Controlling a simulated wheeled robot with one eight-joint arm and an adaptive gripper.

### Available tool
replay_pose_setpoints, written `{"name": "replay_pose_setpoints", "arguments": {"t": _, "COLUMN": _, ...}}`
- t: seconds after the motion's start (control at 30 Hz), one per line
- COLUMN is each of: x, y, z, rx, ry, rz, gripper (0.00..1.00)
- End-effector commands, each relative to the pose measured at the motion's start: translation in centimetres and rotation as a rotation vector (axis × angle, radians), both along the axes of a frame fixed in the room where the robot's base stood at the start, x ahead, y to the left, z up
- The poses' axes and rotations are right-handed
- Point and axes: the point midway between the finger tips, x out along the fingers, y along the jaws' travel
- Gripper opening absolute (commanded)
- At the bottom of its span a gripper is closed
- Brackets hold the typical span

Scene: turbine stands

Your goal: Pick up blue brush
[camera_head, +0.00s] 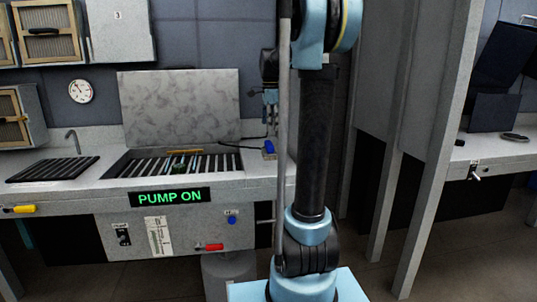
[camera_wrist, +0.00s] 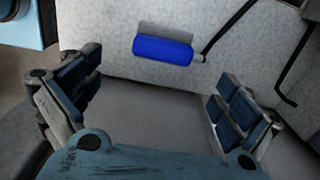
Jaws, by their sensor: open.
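The blue brush (camera_head: 269,149) shows at the right end of the washing counter, below my gripper (camera_head: 271,112). In the wrist view a blue block with a grey upper side, seemingly the same brush (camera_wrist: 162,50), lies against a pale speckled surface, with a thin black line at its right end. My gripper (camera_wrist: 158,95) is open and empty. Its fingers stand wide apart to the left and right. The brush appears beyond the fingertips, toward the top of the view, and neither finger touches it. Its bristles cannot be made out.
A sink basin with a slatted grate (camera_head: 207,164) and raised lid (camera_head: 180,105) is left of the brush. A black hose crosses toward the brush. A grey post (camera_head: 440,150) stands to the right.

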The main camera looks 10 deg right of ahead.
Motion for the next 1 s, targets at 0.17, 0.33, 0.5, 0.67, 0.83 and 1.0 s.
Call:
{"name": "replay_pose_setpoints", "arguments": {"t": 0.17, "x": 0.1, "y": 0.0, "z": -2.8, "rx": 0.000, "ry": 0.000, "rz": 0.000, "gripper": 0.98}}
{"name": "replay_pose_setpoints", "arguments": {"t": 0.33, "x": 0.0, "y": 0.0, "z": -4.2, "rx": 0.000, "ry": 0.000, "rz": 0.001, "gripper": 0.98}}
{"name": "replay_pose_setpoints", "arguments": {"t": 0.5, "x": 0.1, "y": 0.1, "z": -5.1, "rx": 0.000, "ry": 0.000, "rz": 0.001, "gripper": 0.98}}
{"name": "replay_pose_setpoints", "arguments": {"t": 0.67, "x": 0.5, "y": 0.3, "z": -7.1, "rx": 0.000, "ry": 0.000, "rz": 0.001, "gripper": 0.98}}
{"name": "replay_pose_setpoints", "arguments": {"t": 0.83, "x": 0.5, "y": 0.4, "z": -9.0, "rx": 0.000, "ry": 0.000, "rz": 0.000, "gripper": 0.98}}
{"name": "replay_pose_setpoints", "arguments": {"t": 1.0, "x": 0.5, "y": 0.4, "z": -9.6, "rx": 0.000, "ry": 0.000, "rz": 0.001, "gripper": 0.98}}
